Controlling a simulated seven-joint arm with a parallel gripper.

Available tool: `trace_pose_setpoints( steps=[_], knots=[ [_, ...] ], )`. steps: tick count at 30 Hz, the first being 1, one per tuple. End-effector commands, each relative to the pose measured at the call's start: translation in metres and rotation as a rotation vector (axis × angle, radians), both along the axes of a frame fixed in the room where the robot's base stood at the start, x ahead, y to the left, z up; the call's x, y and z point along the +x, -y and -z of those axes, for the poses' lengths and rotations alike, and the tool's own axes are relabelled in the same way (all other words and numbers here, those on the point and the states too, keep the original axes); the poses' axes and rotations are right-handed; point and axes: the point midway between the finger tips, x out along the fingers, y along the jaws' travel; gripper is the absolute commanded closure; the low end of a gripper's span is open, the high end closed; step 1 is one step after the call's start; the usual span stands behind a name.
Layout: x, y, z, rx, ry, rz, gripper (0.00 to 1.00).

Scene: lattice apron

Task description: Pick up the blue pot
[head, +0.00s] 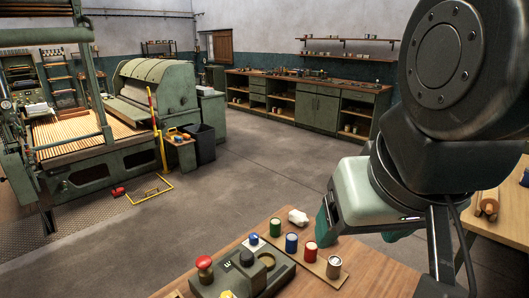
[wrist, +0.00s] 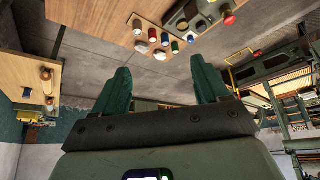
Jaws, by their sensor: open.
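The blue pot (head: 291,243) stands upright in a row on a narrow wooden strip on the near table. The green pot (head: 275,228) is behind it, and the red pot (head: 309,251) is in front of it. My gripper (head: 358,237) hangs to the right of the row in the head view, apart from the pots. In the wrist view my gripper (wrist: 160,75) has its two green fingers wide apart with nothing between them.
A green control box (head: 245,275) with a red knob (head: 204,264) stands left of the pots. Another wooden table (head: 502,225) is at the right. Open floor lies beyond.

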Motion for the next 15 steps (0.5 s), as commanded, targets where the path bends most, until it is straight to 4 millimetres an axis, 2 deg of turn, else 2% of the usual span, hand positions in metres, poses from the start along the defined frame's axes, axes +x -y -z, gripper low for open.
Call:
trace_pose_setpoints(
  steps=[4,7,11,15],
  knots=[
    [0.002,0.0,-0.001,0.005,-0.003,0.006,0.26],
    [0.015,0.002,-0.003,0.037,-0.022,0.045,0.26],
    [0.054,0.009,-0.006,0.125,-0.071,0.163,0.26],
    [0.103,0.009,0.002,0.242,-0.185,0.31,0.26]
  ],
)
